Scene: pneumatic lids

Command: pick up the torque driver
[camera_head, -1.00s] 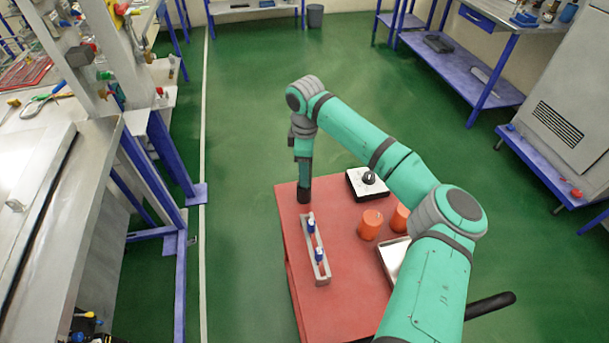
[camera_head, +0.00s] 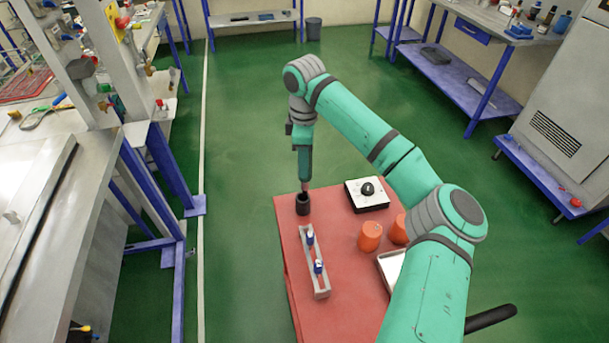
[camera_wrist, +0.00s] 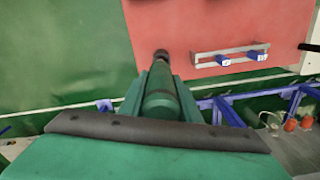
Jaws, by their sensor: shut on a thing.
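The torque driver, a green cylinder, shows between my gripper's fingers in the wrist view (camera_wrist: 160,98). My gripper (camera_head: 304,158) is shut on it and holds it upright over the far-left corner of the red table top (camera_head: 340,270). A dark cup-like holder (camera_head: 303,204) stands on that corner directly below the driver. I cannot tell whether the driver's lower tip is fully clear of the holder's mouth. My gripper's fingers hide part of the driver.
A grey rack with blue-capped pieces (camera_head: 322,284) lies nearby on the table. Two orange cups (camera_head: 370,237), a white box with a black knob (camera_head: 367,206) and a pale tray (camera_head: 385,262) are further right. Green floor is free beyond the table.

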